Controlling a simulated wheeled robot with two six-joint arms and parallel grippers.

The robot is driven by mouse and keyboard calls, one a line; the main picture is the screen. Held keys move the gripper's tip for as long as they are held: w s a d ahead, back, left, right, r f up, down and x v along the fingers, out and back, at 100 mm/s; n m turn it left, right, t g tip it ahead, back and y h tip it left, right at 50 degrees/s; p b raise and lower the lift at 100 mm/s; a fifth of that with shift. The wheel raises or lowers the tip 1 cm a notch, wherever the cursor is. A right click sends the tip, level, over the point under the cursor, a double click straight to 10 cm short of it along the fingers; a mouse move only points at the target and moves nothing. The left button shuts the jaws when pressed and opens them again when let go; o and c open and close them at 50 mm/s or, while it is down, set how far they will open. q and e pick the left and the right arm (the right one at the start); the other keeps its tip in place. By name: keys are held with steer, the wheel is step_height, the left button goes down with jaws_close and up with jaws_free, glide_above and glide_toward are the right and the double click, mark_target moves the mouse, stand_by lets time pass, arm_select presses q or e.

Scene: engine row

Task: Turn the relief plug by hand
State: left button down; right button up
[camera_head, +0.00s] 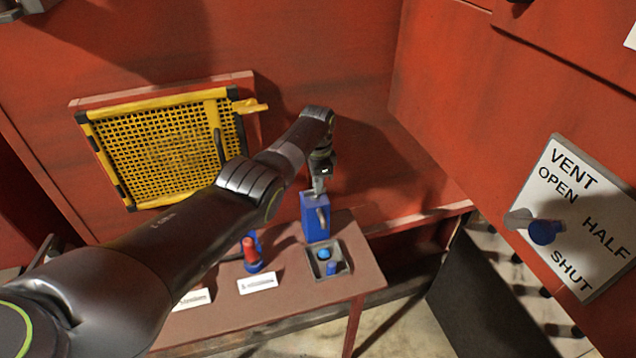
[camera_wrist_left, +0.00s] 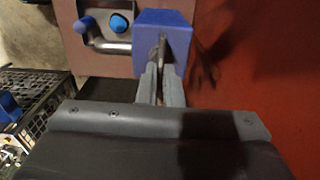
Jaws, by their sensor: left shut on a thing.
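A blue block (camera_head: 315,218) stands upright at the back of the small table, and it also shows in the wrist view (camera_wrist_left: 178,22). A bent metal rod (camera_wrist_left: 110,46) with a blue end (camera_wrist_left: 81,27) comes out of its side. My left gripper (camera_head: 318,186) points down at the top of the block. In the wrist view its two fingers (camera_wrist_left: 161,85) are shut on a thin metal piece (camera_wrist_left: 161,54) at the block, which I take to be the relief plug. The fingers hide part of it.
A yellow mesh guard (camera_head: 160,150) hangs behind. A vent sign (camera_head: 575,190) with a blue-ended lever (camera_head: 545,231) is at right.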

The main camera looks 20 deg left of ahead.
arm_select(q)
steer(key=shift+w+a+r, duration=0.15)
steer(key=shift+w+r, duration=0.1)
steer(key=shift+r, duration=0.15)
steer(key=c, duration=1.6)
jaws_free()
steer(key=shift+s, duration=0.15)
steer(key=shift+s+f, duration=0.1)
steer(key=shift+f, duration=0.05)
steer(key=shift+r, duration=0.3)
step_height(320, 180, up, 5)
steer(key=shift+r, duration=0.1)
steer(key=shift+r+b, duration=1.3)
steer(key=shift+r, duration=4.5)
